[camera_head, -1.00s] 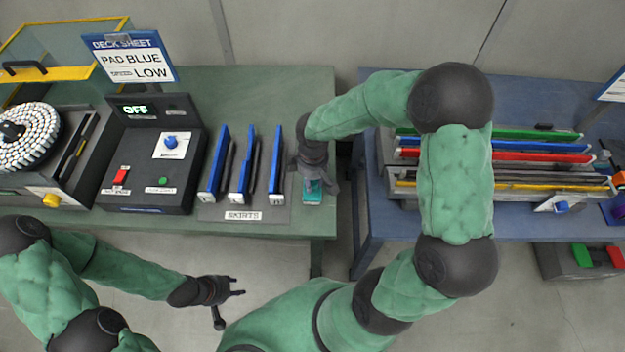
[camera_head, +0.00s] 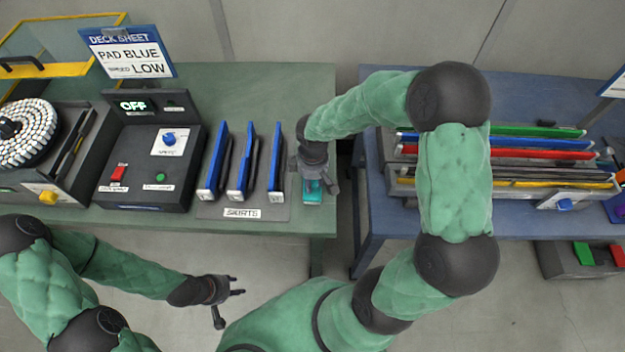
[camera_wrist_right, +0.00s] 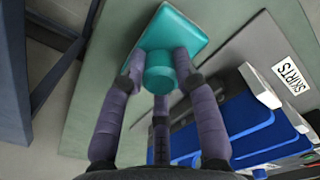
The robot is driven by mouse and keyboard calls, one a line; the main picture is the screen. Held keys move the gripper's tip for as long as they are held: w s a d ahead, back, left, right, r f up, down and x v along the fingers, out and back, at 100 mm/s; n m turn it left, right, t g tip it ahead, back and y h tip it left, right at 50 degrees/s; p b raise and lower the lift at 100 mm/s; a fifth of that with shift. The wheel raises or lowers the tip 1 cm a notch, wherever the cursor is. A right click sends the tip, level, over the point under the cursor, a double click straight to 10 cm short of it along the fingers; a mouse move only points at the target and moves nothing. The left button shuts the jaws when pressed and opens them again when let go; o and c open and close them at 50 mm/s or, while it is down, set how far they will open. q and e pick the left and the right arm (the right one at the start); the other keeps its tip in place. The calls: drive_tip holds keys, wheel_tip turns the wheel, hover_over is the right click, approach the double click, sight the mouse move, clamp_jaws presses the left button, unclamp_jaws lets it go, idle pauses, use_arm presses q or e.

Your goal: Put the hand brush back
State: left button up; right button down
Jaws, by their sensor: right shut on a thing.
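The hand brush (camera_head: 313,197) is teal, with a flat rectangular body and a short round handle. It is at the front right corner of the green bench, just right of the skirts rack. In the right wrist view the brush (camera_wrist_right: 195,32) lies flat on or close above the bench top; I cannot tell whether it touches. My right gripper (camera_head: 314,184) is shut on its round handle, with the fingers (camera_wrist_right: 157,78) around it. My left gripper (camera_head: 236,286) is open and empty, in front of the green bench.
The skirts rack (camera_head: 242,213) holds upright blue-edged pieces close left of my right gripper. A dark control box (camera_head: 146,180) stands further left. A gap separates the green bench (camera_head: 285,90) from the blue bench (camera_head: 375,222), which carries coloured strips (camera_head: 500,155).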

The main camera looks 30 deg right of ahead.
drive_tip(key=shift+f, duration=0.15)
idle(0.3)
drive_tip(key=c, duration=0.9)
unclamp_jaws()
drive_tip(key=shift+o, duration=0.2)
wheel_tip(320, 180, up, 12)
